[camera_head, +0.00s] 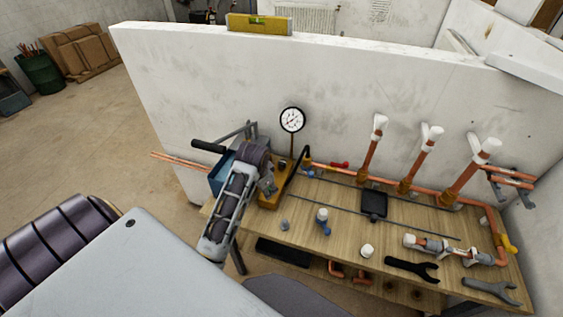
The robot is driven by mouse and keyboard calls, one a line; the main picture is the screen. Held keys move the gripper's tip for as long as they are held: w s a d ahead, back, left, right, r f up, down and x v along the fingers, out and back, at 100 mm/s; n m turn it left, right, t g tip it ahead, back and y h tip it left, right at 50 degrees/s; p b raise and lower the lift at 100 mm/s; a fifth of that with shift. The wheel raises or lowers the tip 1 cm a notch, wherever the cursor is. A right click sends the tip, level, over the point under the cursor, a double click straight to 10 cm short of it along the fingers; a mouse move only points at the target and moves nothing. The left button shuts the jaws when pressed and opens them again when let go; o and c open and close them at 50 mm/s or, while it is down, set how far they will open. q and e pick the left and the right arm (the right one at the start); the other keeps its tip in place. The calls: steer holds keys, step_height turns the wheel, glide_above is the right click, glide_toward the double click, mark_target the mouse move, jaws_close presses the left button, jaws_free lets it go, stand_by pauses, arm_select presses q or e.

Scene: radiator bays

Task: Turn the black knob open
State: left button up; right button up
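A small dark knob-like part (283,163) shows just below the round white pressure gauge (292,120), at the near end of the copper pipe run; it is too small to tell its position. My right gripper is not in view.
The workbench (340,232) stands against a white wall. A black lever handle (208,146) and blue tank (222,172) lie behind my arm. A red valve lever (340,165), upright copper pipes (420,160), a black square (374,204) and wrenches (412,269) are further right.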

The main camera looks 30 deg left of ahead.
arm_select(q)
steer(key=m+h, duration=0.2)
glide_toward(282, 161)
steer(key=s+a, duration=0.2)
steer(key=s, duration=0.3)
steer(key=shift+m+h, duration=0.4)
steer(key=shift+h, duration=0.4)
steer(key=shift+w+r, duration=1.55)
steer(key=shift+r, duration=0.2)
steer(key=shift+f, duration=0.1)
steer(key=shift+w+p+x, duration=0.15)
steer(key=shift+p+x, duration=0.3)
steer(key=shift+x, duration=2.95)
steer(key=shift+w+p+x, duration=0.15)
steer(key=shift+p+x, duration=0.3)
steer(key=shift+x, duration=3)
steer(key=shift+c, duration=0.4)
